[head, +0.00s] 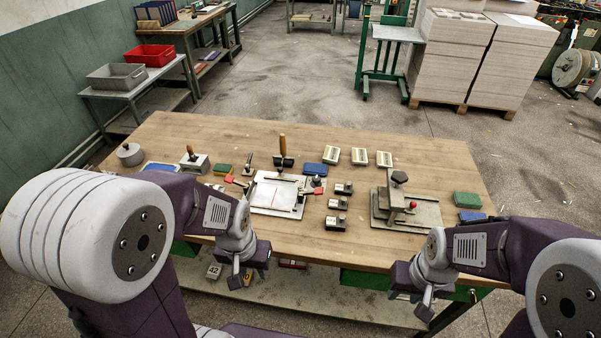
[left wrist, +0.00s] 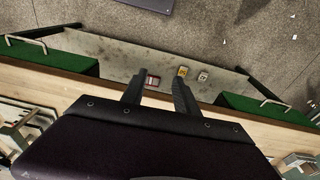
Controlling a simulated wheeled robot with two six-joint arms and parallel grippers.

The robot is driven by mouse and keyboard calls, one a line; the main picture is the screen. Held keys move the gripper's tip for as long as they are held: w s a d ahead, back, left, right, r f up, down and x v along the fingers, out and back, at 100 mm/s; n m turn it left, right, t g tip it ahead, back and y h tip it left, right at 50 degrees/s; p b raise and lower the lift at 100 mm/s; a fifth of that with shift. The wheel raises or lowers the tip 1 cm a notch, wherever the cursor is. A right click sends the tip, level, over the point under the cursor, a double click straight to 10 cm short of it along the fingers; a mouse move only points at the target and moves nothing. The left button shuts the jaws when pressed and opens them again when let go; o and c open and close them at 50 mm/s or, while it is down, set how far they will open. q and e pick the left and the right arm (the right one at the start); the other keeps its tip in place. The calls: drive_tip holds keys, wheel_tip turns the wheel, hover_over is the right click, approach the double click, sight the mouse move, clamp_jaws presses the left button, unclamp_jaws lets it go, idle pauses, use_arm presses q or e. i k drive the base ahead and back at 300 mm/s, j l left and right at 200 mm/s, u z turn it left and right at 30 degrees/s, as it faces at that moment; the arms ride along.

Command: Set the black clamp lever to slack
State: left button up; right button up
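A grey metal fixture (head: 420,212) stands on the right part of the wooden table. It carries an upright post with a black knob-like handle (head: 399,177) on top and a small red ball knob (head: 413,205) beside it. The black handle is the likeliest clamp lever, but its setting is too small to read. My left gripper (head: 240,280) hangs in front of the table's near edge, away from the fixture. In the left wrist view its fingers (left wrist: 158,78) are apart with nothing between them. My right gripper (head: 425,304) hangs below the near edge, in front of the fixture; its finger gap is unclear.
A white plate (head: 277,196) with red-ended parts lies mid-table. Several small black-and-white blocks (head: 337,204) stand between it and the fixture. Green (head: 467,200) and blue (head: 472,216) blocks lie right of the fixture. A lower shelf (head: 300,300) runs underneath.

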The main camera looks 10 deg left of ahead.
sight(247, 167)
drive_tip(key=i+j, duration=0.15)
drive_tip(key=j, duration=0.2)
drive_tip(key=i+j, duration=0.15)
drive_tip(key=j, duration=0.15)
drive_tip(key=i+j, duration=0.15)
drive_tip(key=j, duration=0.2)
drive_tip(key=i+j, duration=0.1)
drive_tip(key=j, duration=0.2)
